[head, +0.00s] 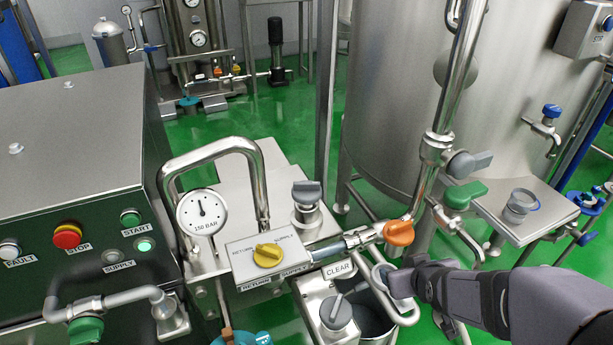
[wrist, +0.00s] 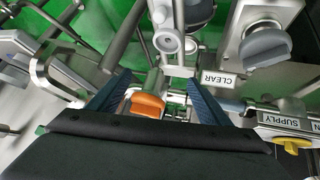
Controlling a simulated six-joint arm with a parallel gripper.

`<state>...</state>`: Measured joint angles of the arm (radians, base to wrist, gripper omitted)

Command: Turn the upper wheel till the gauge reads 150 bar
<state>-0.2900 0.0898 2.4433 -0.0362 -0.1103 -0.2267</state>
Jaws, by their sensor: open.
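The round white gauge (head: 201,212) with "150 BAR" under it has its dark needle pointing nearly straight up; its scale is too small to read. A grey knob (head: 307,192) stands upright on a steel fitting behind the yellow-knob panel. A second grey knob (head: 336,311) sits lower, beside the CLEAR label; it also shows in the wrist view (wrist: 265,46). I cannot tell which is the upper wheel. My gripper (head: 402,282) is right of the lower knob, apart from it. In the wrist view my gripper (wrist: 160,82) is open, with an orange handle (wrist: 148,105) seen between its fingers.
A yellow knob (head: 267,255) sits on the return/supply panel, with the orange handle (head: 398,232) to its right. A bent steel pipe (head: 213,147) arches beside the gauge. A large tank (head: 400,110) stands behind; the button cabinet (head: 75,140) stands left.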

